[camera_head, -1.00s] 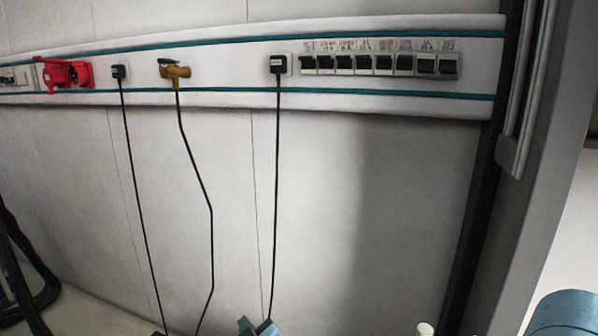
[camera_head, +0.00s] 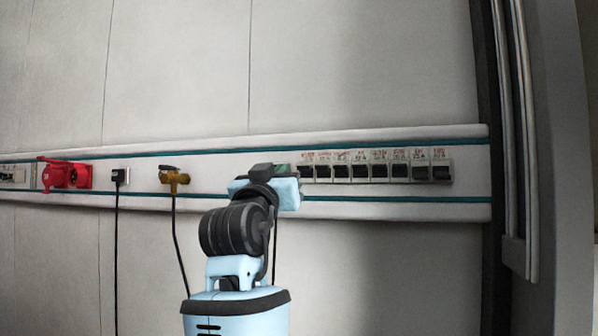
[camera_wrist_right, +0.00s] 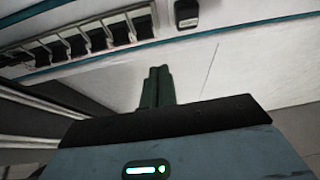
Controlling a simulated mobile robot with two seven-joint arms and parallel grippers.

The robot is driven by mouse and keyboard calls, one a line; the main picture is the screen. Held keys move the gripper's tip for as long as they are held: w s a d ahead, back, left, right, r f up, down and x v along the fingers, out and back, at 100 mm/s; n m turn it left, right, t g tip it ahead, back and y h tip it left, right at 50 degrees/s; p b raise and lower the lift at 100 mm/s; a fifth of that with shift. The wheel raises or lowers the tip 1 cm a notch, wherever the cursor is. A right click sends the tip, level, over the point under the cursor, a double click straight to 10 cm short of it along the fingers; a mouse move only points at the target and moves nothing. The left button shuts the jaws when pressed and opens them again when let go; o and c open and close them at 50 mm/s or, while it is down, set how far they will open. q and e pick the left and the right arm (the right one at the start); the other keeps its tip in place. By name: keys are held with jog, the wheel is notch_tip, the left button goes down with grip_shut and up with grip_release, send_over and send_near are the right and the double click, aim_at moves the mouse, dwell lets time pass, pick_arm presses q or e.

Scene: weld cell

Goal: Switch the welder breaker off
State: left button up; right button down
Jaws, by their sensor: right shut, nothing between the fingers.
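A row of several breakers (camera_head: 376,172) with dark switches sits on the white wall rail. Small red labels are above them, too small to read, so I cannot tell which is the welder breaker. The row also shows at the upper left of the right wrist view (camera_wrist_right: 78,42). My right gripper (camera_wrist_right: 158,72) is shut and empty, its dark green fingers together in front of the wall, apart from the breakers in that view. In the head view my right wrist is just left of the row and hides the plug there. My left gripper is not in view.
A red socket (camera_head: 66,174), a black plug (camera_head: 119,175) with a cable and a brass valve (camera_head: 174,179) with a hose are on the rail (camera_head: 400,210) to the left. A dark upright post (camera_head: 488,110) stands right of the breakers. The wall above is bare.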

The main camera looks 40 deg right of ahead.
aim_at(305, 170)
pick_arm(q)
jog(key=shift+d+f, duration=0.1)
pick_arm(e)
jog(key=shift+s+d+r+m+g+h, duration=0.15)
jog(key=shift+s+r+m+g, duration=0.15)
jog(key=shift+r, duration=0.2)
jog(key=shift+s+d+r+m+g+h, duration=0.1)
jog(key=shift+s+r+m+g+h, duration=0.1)
jog(key=shift+s+r, duration=0.25)
jog(key=shift+w, duration=0.1)
